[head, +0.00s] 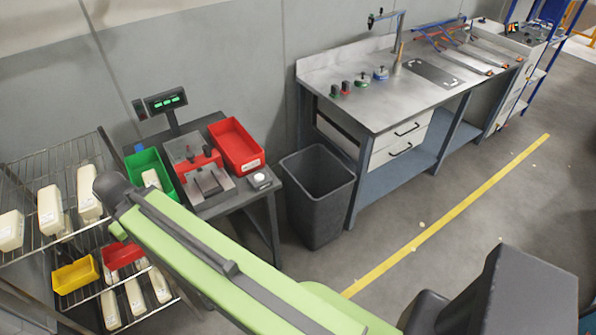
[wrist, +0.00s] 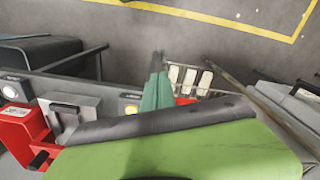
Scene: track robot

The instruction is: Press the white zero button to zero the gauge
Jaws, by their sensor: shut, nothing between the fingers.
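The white zero button (head: 260,179) is a round white cap on a dark housing at the front right corner of the small gauge bench. It also shows in the wrist view at the far left edge (wrist: 9,91). The gauge display (head: 166,101), with green digits too small to read, stands on a post behind. The gauge fixture (head: 208,183), grey with a red part, is left of the button; its grey block is in the wrist view (wrist: 72,103). My green arm crosses in front of the bench in both views. My gripper's fingers show in neither view.
A red bin (head: 236,147) and a green bin (head: 145,168) flank the fixture. A yellow round button (wrist: 131,109) shows in the wrist view. A dark waste bin (head: 318,195) stands right of the bench. A wire rack (head: 50,160) is at left. Open floor lies right.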

